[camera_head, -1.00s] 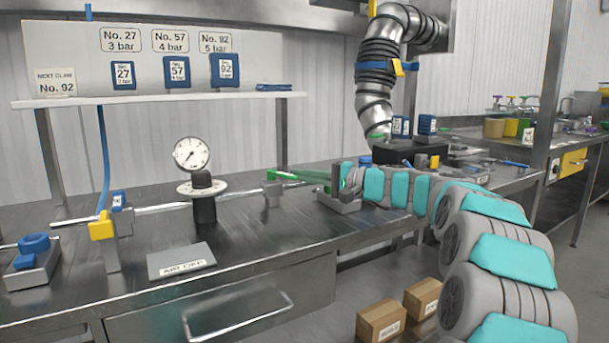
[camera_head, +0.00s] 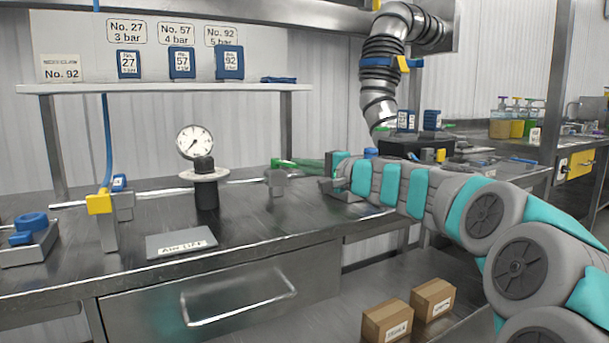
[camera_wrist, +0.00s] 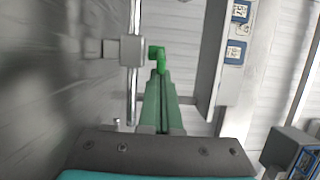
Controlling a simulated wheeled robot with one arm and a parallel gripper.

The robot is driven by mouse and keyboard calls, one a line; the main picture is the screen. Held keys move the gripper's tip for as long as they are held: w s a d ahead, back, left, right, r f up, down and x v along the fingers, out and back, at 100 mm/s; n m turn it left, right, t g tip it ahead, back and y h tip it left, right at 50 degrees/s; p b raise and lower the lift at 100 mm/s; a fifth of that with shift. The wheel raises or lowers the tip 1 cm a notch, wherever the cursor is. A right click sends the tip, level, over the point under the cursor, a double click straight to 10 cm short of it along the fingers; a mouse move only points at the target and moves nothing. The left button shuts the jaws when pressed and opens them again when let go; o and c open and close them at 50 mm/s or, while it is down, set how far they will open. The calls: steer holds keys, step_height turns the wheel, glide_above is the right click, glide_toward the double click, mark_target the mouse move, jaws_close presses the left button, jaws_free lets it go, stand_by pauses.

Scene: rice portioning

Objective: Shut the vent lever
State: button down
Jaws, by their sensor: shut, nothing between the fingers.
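The bright green vent lever (camera_head: 284,163) is on the pipe fitting along the back of the bench, to the right of the gauge. In the wrist view the lever (camera_wrist: 157,56) shows as a short bent green piece beside the pipe's grey block. My gripper (camera_head: 300,165) reaches in from the right, with its duller green fingers closed together. In the wrist view the closed fingertips (camera_wrist: 161,78) are right at the lever's end. I cannot tell whether they touch it. Nothing shows between the fingers. The fingers hide part of the lever's end.
The round gauge (camera_head: 194,142) stands on a black post left of the lever. A grey bracket (camera_head: 276,181) holds the pipe. A yellow valve piece (camera_head: 99,203) and a blue knob (camera_head: 31,221) are farther left. A grey plate (camera_head: 181,243) lies in front, with clear bench beside it.

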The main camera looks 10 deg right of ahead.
steer(key=shift+s+a+f+h, duration=0.2)
steer(key=shift+a+h, duration=0.1)
steer(key=shift+s+r+m+t+h+b, duration=0.15)
steer(key=shift+m+t+h+b, duration=0.35)
steer(key=shift+m+b, duration=0.1)
